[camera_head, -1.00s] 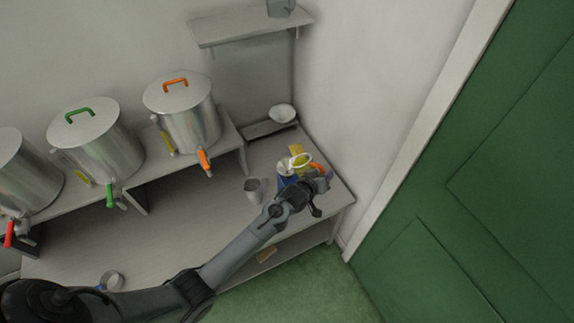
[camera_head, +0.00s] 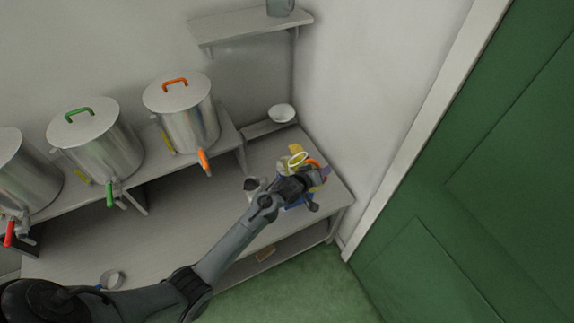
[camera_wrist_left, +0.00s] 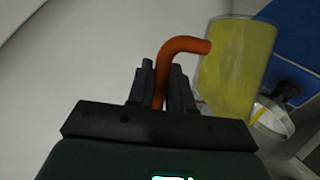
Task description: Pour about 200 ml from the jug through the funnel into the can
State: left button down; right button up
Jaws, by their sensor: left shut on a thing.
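The jug (camera_head: 297,159), clear with a pale rim and yellow contents, is in my left gripper (camera_head: 301,175) near the table's right end. In the left wrist view the jaws (camera_wrist_left: 161,88) are shut on its orange handle (camera_wrist_left: 185,45), with the yellow-filled body (camera_wrist_left: 238,65) to the right. The blue can (camera_head: 300,204) is mostly hidden behind my gripper. A pale grey shape, likely the funnel (camera_head: 281,168), shows just left of the jug. Whether anything flows cannot be seen. My right gripper is not in view.
Several steel drums with coloured taps, one with an orange handle (camera_head: 180,110), stand on the raised shelf. A white bowl (camera_head: 281,113) sits at the back corner. The wall and green door (camera_head: 470,180) bound the right.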

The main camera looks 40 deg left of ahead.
pick_arm(q)
jog(key=shift+a+r, duration=0.1)
jog(key=shift+r, duration=0.1)
jog(key=shift+w+a+r, duration=0.1)
jog(key=shift+a+r, duration=0.1)
jog(key=shift+r, duration=0.1)
jog(key=shift+a+r+n, duration=0.1)
jog(key=shift+n, duration=0.2)
jog(key=shift+h, duration=0.3)
jog(key=shift+a+n, duration=0.1)
jog(key=shift+n, duration=0.2)
